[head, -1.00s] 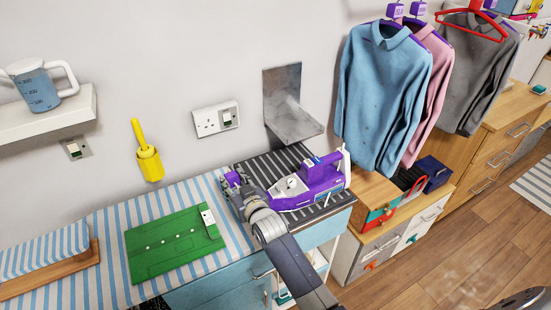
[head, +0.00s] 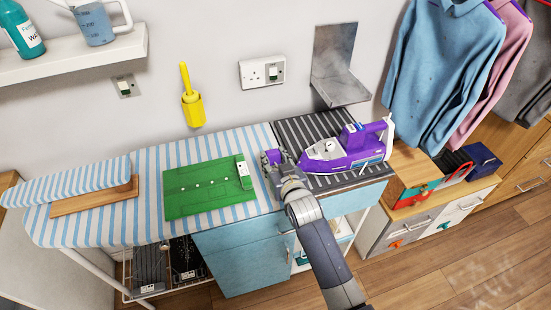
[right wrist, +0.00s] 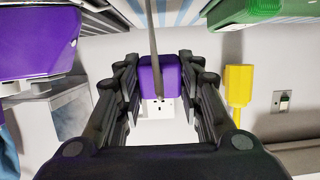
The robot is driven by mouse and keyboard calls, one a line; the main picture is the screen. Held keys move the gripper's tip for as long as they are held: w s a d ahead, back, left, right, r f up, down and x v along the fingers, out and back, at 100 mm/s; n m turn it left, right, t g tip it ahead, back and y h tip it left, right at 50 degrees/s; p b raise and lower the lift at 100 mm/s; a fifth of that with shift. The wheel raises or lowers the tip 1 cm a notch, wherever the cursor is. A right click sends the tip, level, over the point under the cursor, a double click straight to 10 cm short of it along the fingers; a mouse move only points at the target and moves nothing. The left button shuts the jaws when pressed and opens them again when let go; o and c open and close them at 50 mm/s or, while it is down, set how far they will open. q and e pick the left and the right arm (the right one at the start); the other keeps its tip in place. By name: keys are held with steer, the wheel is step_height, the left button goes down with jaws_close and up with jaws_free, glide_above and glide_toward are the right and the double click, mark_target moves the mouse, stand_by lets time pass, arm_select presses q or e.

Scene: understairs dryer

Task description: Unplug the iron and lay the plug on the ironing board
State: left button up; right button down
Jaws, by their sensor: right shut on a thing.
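My right gripper (head: 272,158) is shut on the purple plug (right wrist: 158,75), which sits between both fingers in the right wrist view. A grey cord runs from the plug up out of that view. In the head view the plug shows as a small purple patch at the fingertips, left of the iron. The purple and white iron (head: 347,148) rests on a dark striped rest (head: 299,128). The blue-and-white striped ironing board (head: 110,222) extends to the left. Whether the plug touches the board is unclear. The wall socket (head: 262,73) has no plug in it. My left gripper is out of view.
A green panel (head: 208,187) lies on the board left of my right gripper. A striped sleeve board (head: 70,182) stands further left. A metal bracket (head: 337,75) juts from the wall behind the iron. Bare striped cloth shows around the green panel.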

steer(key=shift+f+b, duration=1.9)
steer(key=shift+f, duration=0.9)
steer(key=c, duration=1)
jaws_free()
steer(key=v, duration=1.2)
